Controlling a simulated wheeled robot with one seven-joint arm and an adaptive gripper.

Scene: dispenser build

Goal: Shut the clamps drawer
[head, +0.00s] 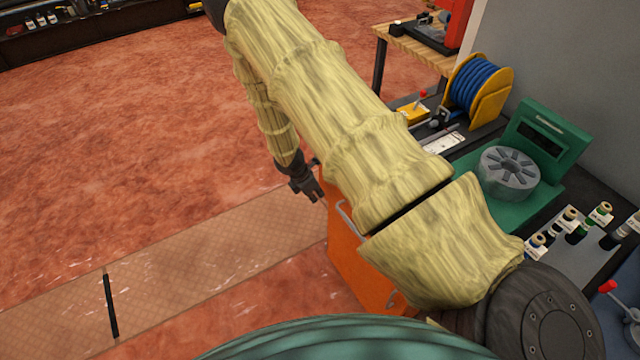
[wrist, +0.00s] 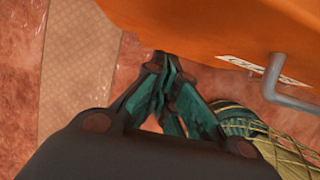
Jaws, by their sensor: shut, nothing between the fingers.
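An orange drawer cabinet (head: 352,268) stands under the bench, partly hidden behind my sleeved arm. In the wrist view an orange front (wrist: 220,28) fills the top, with a white label (wrist: 240,63) too slanted to read and a grey handle (wrist: 280,88) at right. I cannot tell which drawer is the clamps drawer or how far it stands out. My gripper (head: 316,194) is shut and empty at the cabinet's far upper corner; its fingertips (wrist: 168,62) appear close to the orange edge, contact unclear.
The bench above holds a green machine (head: 545,140) with a grey slotted disc (head: 509,172), a blue hose reel (head: 475,84) and several small spools. A tan floor strip (head: 200,258) runs left of the cabinet. The reddish floor beyond is clear.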

